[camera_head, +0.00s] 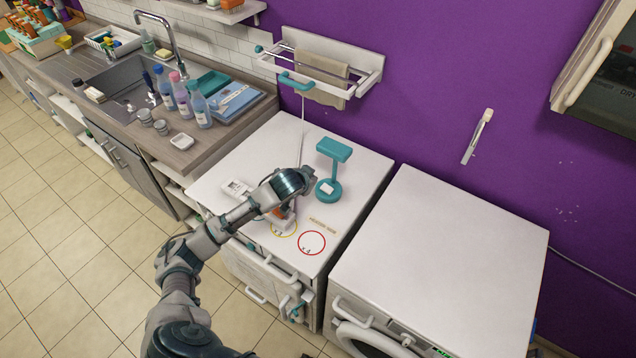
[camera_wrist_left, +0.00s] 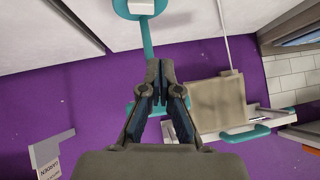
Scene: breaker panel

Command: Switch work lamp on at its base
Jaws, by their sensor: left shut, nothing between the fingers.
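The teal work lamp (camera_head: 334,150) stands upright on the white cabinet top, with a round base (camera_head: 328,192) that carries a pale square switch (camera_head: 327,188). In the left wrist view the lamp base (camera_wrist_left: 140,10) and pale switch (camera_wrist_left: 142,6) are at the top edge, and the lamp head is partly hidden behind the fingers. My left gripper (camera_head: 309,176) is close to the left of the lamp. In the wrist view the left gripper (camera_wrist_left: 160,68) is shut and empty, with its tips apart from the base. Whether the lamp is lit is unclear. My right gripper is not in view.
An orange tool (camera_head: 280,213) stands by the yellow circle, partly hidden by my arm. A white device (camera_head: 237,188) lies left of my wrist. A red circle (camera_head: 311,243) is bare. A towel rack (camera_head: 325,68) hangs behind. The white machine top (camera_head: 440,245) at right is clear.

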